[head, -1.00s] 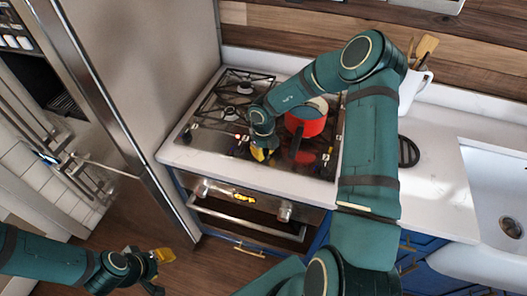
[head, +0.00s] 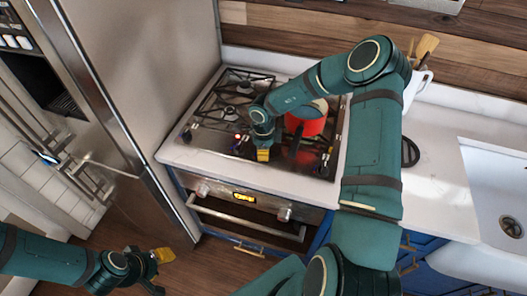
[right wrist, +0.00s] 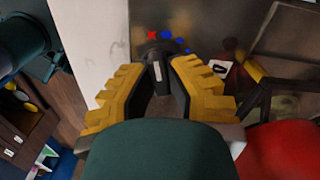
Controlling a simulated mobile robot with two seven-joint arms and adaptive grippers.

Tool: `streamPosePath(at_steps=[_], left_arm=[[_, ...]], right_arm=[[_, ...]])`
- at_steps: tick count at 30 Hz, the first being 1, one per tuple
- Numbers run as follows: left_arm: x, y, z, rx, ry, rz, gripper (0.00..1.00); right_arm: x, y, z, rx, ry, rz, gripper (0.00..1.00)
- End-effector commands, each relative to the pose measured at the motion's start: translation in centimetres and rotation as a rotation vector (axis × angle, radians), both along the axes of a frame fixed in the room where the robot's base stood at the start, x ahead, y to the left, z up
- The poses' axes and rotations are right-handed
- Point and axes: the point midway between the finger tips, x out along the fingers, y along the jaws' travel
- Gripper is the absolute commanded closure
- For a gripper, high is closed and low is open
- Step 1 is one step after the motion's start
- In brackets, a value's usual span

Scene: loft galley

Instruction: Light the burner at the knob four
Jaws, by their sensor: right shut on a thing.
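My right gripper (head: 263,155) is at the front edge of the cooktop (head: 213,152). In the right wrist view my right gripper (right wrist: 157,95) has its yellow fingers on both sides of a dark knob with a pale mark (right wrist: 156,66) and is shut on it. Red and blue marks show just beyond this knob. I cannot read its number. In the head view the gripper hides this knob. No flame is visible on the open left burner (head: 229,112). My left gripper (head: 158,271) is open and empty, low at the left.
A red pot (head: 308,124) stands on the right of the cooktop, its dark handle pointing forward, close to my right gripper. The oven (head: 245,203) is below. The fridge (head: 150,80) is left. White counter and a sink (head: 513,226) are right.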

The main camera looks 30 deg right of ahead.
Motion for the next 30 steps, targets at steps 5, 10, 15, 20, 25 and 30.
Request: streamPosePath(at_steps=[5, 10, 15, 20, 25, 30], left_arm=[[0.00, 0.00, -0.02, 0.000, 0.000, 0.000, 0.58], [0.00, 0.00, -0.02, 0.000, 0.000, 0.000, 0.58], [0.00, 0.00, -0.02, 0.000, 0.000, 0.000, 0.58], [0.00, 0.00, -0.02, 0.000, 0.000, 0.000, 0.58], [0.00, 0.01, -0.01, 0.000, 0.000, 0.000, 0.58], [0.00, 0.00, -0.01, 0.000, 0.000, 0.000, 0.58]], right_arm=[[-0.13, 0.11, -0.16, 0.003, 0.004, 0.042, 1.00], [-0.13, 0.13, -0.17, 0.003, 0.004, 0.055, 1.00], [-0.14, 0.13, -0.17, 0.003, 0.004, 0.056, 1.00], [-0.14, 0.13, -0.18, 0.003, 0.004, 0.055, 0.80], [-0.10, 0.09, -0.12, 0.002, 0.002, 0.054, 0.54], [-0.05, 0.05, -0.06, 0.001, 0.002, 0.054, 0.54]])
